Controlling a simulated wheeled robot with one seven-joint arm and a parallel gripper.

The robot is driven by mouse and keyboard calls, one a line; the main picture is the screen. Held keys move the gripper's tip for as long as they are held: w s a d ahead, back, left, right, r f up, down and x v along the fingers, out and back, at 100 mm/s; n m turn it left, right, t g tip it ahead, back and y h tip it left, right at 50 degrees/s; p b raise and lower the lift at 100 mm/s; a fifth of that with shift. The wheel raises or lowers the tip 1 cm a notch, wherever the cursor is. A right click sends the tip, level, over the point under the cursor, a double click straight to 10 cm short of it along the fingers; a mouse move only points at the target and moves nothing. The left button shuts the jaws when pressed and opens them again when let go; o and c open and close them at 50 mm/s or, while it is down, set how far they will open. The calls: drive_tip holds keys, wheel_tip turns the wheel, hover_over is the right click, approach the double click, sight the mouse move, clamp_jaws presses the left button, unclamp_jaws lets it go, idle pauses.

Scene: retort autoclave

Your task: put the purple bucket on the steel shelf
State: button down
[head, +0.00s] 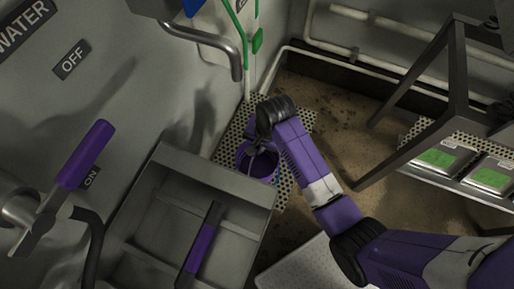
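The purple bucket (243,163) is round and open at the top. It is below a bent grey spout, over or on a perforated steel plate (291,127); I cannot tell whether it touches the plate. A thin handle or dark finger shows across its mouth. My gripper (259,148) is at the bucket's upper rim, partly hidden by my own wrist. Its fingers are too small and dark to tell whether they are shut on the bucket. A steel shelf (468,184) with a perforated back part stands at the right and holds green-topped packs.
A grey bin (160,165) with a purple-gripped bar (203,247) stands at front left. A purple lever (86,155) and OFF label (72,60) are on the left wall. A dark metal frame (412,93) stands before the right shelf. Brown floor shows between.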

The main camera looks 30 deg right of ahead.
drive_tip(key=shift+f, duration=0.95)
drive_tip(key=c, duration=1.4)
unclamp_jaws()
wheel_tip(320, 180, up, 12)
drive_tip(key=s+d, duration=0.1)
drive_tip(key=shift+s+d, duration=0.2)
drive_tip(key=shift+s, duration=0.2)
